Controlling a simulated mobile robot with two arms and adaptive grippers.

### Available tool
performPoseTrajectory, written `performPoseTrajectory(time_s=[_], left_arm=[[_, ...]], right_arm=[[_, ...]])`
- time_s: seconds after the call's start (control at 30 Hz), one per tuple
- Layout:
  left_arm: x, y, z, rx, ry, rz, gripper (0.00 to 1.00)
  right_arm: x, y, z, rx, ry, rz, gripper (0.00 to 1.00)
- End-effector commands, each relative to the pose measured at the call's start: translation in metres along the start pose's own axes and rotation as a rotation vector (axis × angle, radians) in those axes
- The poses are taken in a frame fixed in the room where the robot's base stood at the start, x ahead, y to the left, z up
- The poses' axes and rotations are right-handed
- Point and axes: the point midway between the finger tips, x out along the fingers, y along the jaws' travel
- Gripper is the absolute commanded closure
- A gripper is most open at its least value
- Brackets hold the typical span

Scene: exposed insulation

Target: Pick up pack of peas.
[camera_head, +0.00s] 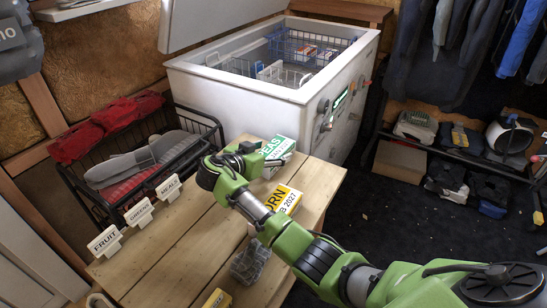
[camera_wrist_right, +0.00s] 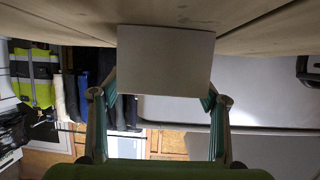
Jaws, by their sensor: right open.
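The pack of peas (camera_head: 278,147) is a white and green box with part of its green lettering showing. It stands on the wooden table, near the edge facing the chest freezer. My right gripper (camera_head: 245,158) is beside it on its left and covers part of it. In the right wrist view, a plain pale box face (camera_wrist_right: 165,60), seemingly the peas pack, lies ahead between the two spread fingers of my right gripper (camera_wrist_right: 160,98). The fingers are open, with gaps to the box edges; contact cannot be told. My left gripper is not in view.
Label stands (camera_head: 139,212) line the table's left side. An open chest freezer (camera_head: 285,90) stands behind the table.

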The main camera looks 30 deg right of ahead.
Motion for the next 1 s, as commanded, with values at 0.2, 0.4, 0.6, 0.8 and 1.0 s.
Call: performPoseTrajectory(time_s=[0.2,0.4,0.6,0.8,1.0], left_arm=[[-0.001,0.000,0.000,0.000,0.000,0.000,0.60],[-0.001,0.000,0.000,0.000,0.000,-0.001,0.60],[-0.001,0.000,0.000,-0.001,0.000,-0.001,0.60],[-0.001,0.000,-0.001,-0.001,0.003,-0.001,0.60],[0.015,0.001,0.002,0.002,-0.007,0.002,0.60]], right_arm=[[0.001,0.000,0.000,0.000,-0.001,-0.001,0.32],[0.001,0.000,0.000,0.000,-0.001,-0.001,0.79],[0.000,-0.001,-0.002,0.002,0.002,-0.002,0.86],[-0.001,-0.001,-0.005,0.003,0.002,-0.002,0.86],[-0.009,-0.001,-0.025,0.007,0.002,-0.003,0.86]])
